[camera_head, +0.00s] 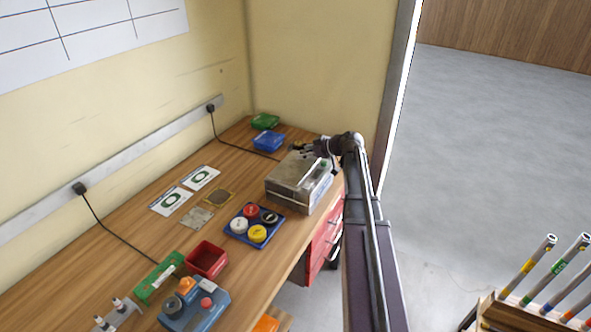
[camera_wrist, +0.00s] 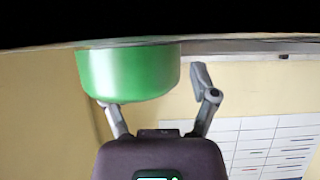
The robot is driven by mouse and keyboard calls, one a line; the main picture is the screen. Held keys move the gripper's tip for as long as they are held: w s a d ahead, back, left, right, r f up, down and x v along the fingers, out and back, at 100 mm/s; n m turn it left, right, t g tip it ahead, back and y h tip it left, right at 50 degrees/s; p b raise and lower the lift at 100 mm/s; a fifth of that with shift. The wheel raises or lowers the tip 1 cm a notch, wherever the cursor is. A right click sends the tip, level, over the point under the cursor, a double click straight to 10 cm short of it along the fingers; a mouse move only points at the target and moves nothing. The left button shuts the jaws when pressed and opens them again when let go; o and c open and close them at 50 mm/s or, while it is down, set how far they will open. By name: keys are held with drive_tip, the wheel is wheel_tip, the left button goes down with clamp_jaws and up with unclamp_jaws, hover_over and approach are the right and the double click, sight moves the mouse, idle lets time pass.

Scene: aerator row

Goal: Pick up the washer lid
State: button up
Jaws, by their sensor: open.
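The washer appears to be the grey metal box (camera_head: 297,179) near the far right edge of the bench, with a flat lid (camera_head: 299,168) on top. My gripper (camera_head: 303,150) is at the far side of the lid, low over it. In the wrist view a green, smooth, round-sided piece (camera_wrist: 128,72), perhaps the lid's knob, fills the upper left. My gripper is open there: one finger (camera_wrist: 201,76) stands to the right of the green piece with a gap, and the other finger's tip is hidden by it. I cannot tell whether they touch.
A blue box (camera_head: 269,141) and a green box (camera_head: 265,121) stand behind the washer. A blue tray (camera_head: 232,231) with several coloured round jars, a red bin (camera_head: 206,259) and a blue control box (camera_head: 196,304) are nearer. Cards lie by the wall.

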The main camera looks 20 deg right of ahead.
idle(0.3)
clamp_jaws()
drive_tip(key=shift+r, duration=0.2)
wheel_tip(320, 180, up, 4)
drive_tip(key=p, duration=0.4)
drive_tip(key=shift+f, duration=0.2)
drive_tip(key=s+d+r+p, duration=0.1)
drive_tip(key=s+d, duration=0.1)
drive_tip(key=s, duration=1.4)
